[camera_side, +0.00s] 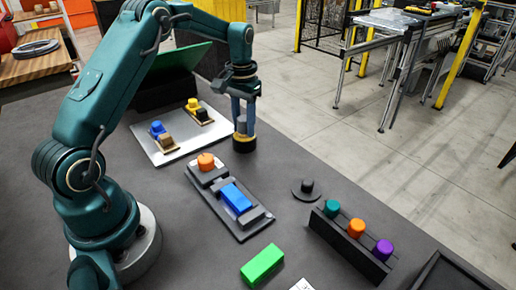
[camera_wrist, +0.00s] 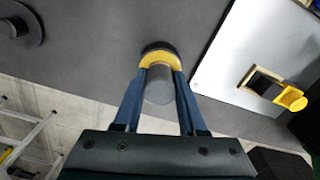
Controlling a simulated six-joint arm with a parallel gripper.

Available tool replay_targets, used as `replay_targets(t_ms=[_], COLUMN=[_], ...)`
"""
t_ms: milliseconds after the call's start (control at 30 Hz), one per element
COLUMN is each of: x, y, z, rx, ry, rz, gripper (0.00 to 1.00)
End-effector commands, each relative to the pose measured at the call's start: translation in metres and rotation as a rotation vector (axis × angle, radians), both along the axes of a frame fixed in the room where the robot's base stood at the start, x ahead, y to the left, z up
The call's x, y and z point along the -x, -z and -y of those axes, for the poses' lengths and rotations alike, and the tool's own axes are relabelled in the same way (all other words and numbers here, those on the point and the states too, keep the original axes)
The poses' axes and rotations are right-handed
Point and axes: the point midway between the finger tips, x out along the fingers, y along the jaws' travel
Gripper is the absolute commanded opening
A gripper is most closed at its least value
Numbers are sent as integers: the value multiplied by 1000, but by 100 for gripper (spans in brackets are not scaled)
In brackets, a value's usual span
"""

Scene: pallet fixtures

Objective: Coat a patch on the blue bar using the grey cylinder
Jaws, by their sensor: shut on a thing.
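The blue bar (camera_side: 236,198) lies in a dark grey fixture plate (camera_side: 245,232) at the middle of the side view, clamped between grey blocks. My gripper (camera_side: 241,125) is shut on the grey cylinder (camera_wrist: 159,86), held between two blue fingers, beyond the bar's far end. A round yellow and black piece (camera_side: 244,144) is directly below the cylinder; it also shows in the wrist view (camera_wrist: 160,58), partly behind the cylinder. I cannot tell whether the cylinder is inside it, touching it or part of it. The cylinder's lower end is hidden.
An orange cylinder (camera_side: 206,161) stands on the fixture plate. A black knobbed disc (camera_side: 306,190) and a rack (camera_side: 340,242) of coloured cylinders are to the right. A green block (camera_side: 262,265) lies in front. A white plate (camera_side: 165,155) with small blocks is left of my gripper.

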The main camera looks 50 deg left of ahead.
Motion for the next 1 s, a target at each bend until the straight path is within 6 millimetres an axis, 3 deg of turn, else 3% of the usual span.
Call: replay_targets(t_ms=[167,1000], x=[0,0], y=[-5,-68], z=[0,0], rx=[0,0], ry=[1,0], rz=[-2,0], gripper=[0,0])
